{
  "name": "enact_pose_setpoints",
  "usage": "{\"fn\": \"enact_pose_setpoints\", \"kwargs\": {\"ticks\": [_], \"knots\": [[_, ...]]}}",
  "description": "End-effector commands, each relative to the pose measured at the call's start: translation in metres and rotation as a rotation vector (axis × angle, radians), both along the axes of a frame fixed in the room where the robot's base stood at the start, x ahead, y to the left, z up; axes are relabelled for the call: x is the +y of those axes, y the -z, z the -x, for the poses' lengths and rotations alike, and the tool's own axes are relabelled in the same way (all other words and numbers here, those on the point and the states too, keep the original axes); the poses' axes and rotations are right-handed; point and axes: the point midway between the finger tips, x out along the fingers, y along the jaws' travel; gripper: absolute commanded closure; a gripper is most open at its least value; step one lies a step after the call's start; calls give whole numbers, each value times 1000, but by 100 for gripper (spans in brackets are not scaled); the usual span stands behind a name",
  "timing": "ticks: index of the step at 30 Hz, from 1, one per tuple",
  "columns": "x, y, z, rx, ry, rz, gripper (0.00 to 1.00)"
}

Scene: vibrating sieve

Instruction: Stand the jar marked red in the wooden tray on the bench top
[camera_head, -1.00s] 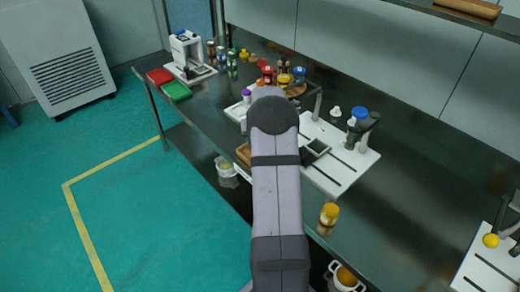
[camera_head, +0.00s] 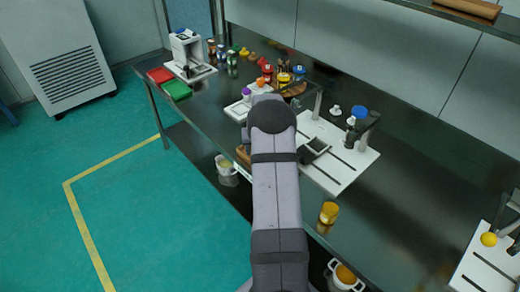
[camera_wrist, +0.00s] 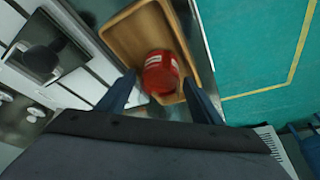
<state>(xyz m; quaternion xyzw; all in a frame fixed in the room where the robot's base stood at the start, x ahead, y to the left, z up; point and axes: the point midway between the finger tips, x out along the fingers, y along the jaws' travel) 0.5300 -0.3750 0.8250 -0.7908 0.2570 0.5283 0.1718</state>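The red jar (camera_wrist: 160,75) with pale lettering is inside the wooden tray (camera_wrist: 124,37), near one end of it, in the wrist view. I cannot tell for sure whether it is upright. The tray's near edge also shows beside my arm in the head view (camera_head: 243,154); my arm hides the rest. My gripper (camera_wrist: 160,78) is open. The gripper is hidden behind my arm in the head view.
A white slotted plate (camera_head: 340,173) with a dark square piece lies right of the tray. A yellow jar (camera_head: 328,213) stands at the bench's front edge. Several bottles and jars, a white device (camera_head: 188,52) and red and green trays are farther back.

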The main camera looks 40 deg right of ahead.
Motion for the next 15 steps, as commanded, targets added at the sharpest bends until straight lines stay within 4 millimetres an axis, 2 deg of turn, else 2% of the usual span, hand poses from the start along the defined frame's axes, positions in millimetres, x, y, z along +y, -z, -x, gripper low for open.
{"fn": "enact_pose_setpoints", "kwargs": {"ticks": [8,15], "knots": [[0,-1,0,0,0,0,40],[2,-13,3,-2,0,1,40]]}}
